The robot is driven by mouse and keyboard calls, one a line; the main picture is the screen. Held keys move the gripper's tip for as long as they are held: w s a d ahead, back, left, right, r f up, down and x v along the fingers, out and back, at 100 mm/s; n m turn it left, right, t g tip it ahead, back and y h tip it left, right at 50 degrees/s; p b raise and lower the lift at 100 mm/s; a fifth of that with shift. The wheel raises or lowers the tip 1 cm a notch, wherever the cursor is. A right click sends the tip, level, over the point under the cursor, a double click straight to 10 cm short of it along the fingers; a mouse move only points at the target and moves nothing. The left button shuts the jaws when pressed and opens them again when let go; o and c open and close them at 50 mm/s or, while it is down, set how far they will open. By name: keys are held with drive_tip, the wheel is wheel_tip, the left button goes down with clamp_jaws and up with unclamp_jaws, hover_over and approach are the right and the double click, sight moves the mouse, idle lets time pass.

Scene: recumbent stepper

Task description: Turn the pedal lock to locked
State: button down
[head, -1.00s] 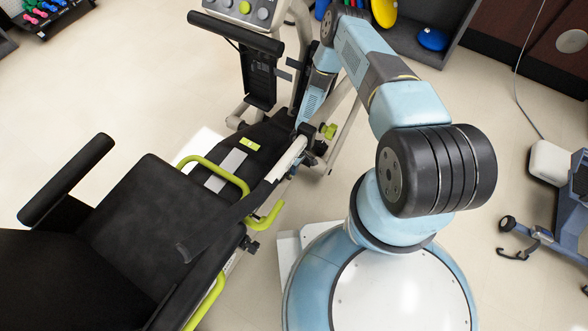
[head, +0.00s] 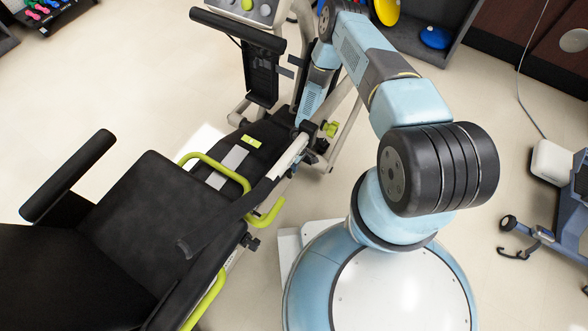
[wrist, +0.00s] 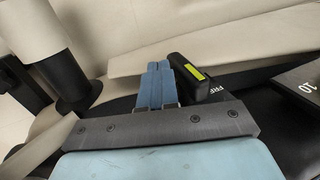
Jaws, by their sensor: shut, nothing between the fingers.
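In the wrist view, a short black lever (wrist: 188,78) with a yellow-green stripe, which looks like the pedal lock, stands by white lettering that seems to begin "FR"; the rest is hidden. My gripper (wrist: 158,66) has its two blue fingers together, empty, just left of the lever. I cannot tell whether they touch it. In the head view, my forearm (head: 313,95) reaches down to the stepper's front frame; the fingertips and the lever cannot be made out there.
The recumbent stepper (head: 150,215) has a black seat and yellow-green side handles (head: 268,214). A pale beam (wrist: 215,45) runs beyond the fingers, and a black pedal marked "10" (wrist: 300,88) lies at right. Yellow-green knobs (head: 330,129) sit near my forearm's end.

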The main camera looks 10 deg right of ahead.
drive_tip(key=v, duration=1.2)
drive_tip(key=shift+d+r, duration=0.15)
drive_tip(key=shift+r, duration=0.05)
drive_tip(key=shift+w, duration=0.2)
